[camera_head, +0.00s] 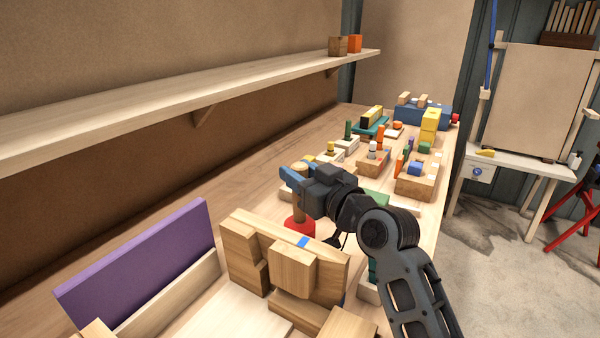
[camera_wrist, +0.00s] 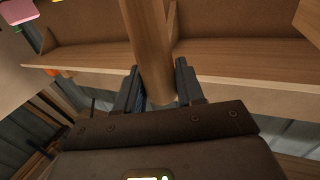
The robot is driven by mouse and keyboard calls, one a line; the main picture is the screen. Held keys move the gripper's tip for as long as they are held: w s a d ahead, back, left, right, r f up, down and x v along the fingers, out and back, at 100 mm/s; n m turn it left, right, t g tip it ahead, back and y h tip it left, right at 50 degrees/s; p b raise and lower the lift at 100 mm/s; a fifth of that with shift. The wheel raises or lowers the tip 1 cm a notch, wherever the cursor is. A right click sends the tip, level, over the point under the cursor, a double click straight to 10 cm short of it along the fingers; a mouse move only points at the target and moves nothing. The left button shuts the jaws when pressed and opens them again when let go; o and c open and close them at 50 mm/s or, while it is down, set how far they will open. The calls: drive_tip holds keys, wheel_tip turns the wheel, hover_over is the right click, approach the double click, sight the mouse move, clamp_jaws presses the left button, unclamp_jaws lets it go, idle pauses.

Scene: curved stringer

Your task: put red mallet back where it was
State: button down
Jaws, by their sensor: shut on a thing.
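The red mallet has a red head (camera_head: 299,228) and a wooden handle (camera_head: 299,178). In the head view it is upright, head down, just behind the wooden block assembly, which hides part of the head. I cannot tell whether the head touches the bench. My gripper (camera_head: 292,176) is shut on the upper handle, reaching in from the right. In the wrist view the handle (camera_wrist: 150,45) runs between the two fingers of my gripper (camera_wrist: 162,88). The mallet head is not clear in the wrist view.
A wooden block assembly (camera_head: 285,262) stands just in front of the mallet, with a purple board (camera_head: 140,265) to its left. Several toy block sets, including a wooden tray (camera_head: 416,186), crowd the bench beyond. A shelf (camera_head: 190,95) runs above the bench's left side.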

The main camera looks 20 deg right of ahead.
drive_tip(key=shift+f, duration=0.2)
drive_tip(key=c, duration=0.7)
unclamp_jaws()
drive_tip(key=shift+r, duration=0.1)
drive_tip(key=shift+r, duration=0.15)
drive_tip(key=b+v, duration=0.2)
drive_tip(key=v, duration=1)
